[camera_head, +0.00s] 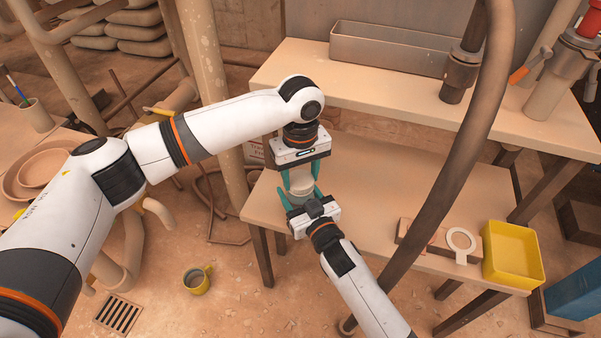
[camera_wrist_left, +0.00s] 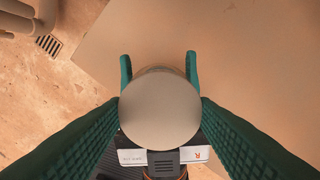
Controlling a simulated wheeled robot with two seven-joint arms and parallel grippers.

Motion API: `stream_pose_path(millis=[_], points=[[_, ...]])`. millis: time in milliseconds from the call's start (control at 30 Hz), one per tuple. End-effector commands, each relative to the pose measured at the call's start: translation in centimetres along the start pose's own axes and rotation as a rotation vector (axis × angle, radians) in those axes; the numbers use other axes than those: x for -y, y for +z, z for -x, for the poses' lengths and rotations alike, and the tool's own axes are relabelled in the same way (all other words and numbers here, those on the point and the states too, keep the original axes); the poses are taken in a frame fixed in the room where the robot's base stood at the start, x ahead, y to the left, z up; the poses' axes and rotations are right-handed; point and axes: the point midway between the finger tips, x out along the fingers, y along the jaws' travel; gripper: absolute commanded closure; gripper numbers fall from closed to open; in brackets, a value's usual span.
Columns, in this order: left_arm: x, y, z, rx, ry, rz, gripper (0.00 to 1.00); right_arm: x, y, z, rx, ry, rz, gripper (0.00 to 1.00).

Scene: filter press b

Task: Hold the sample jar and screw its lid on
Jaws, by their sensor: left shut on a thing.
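The sample jar (camera_head: 298,196) is a pale, clear jar near the left edge of the lower bench. My right gripper (camera_head: 301,197) comes from below with its green fingers on both sides of the jar and is shut on it. The round beige lid (camera_wrist_left: 160,110) sits over the jar's mouth in the left wrist view and hides most of the jar. My left gripper (camera_head: 300,178) points down from above, shut on the lid, with its fingers at the lid's two sides. Whether the threads are engaged is hidden.
The lower bench (camera_head: 385,190) is mostly clear. A yellow tray (camera_head: 541,272), a pale ring-shaped part (camera_head: 460,238) and a block (camera_head: 415,236) are at its right. A thick dark hose (camera_head: 455,165) crosses in front. A metal trough (camera_head: 385,50) is on the upper shelf.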

Motion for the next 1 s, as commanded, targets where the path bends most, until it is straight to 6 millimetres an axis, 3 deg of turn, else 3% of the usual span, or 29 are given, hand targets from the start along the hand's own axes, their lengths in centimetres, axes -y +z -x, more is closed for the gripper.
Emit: stream_pose_path(millis=[1000], points=[[-0.01, 0.03, -0.13, 0.0, 0.001, -2.047, 0.75, 0.02, -0.08, 0.03, -0.002, 0.0, 0.0, 1.0]])
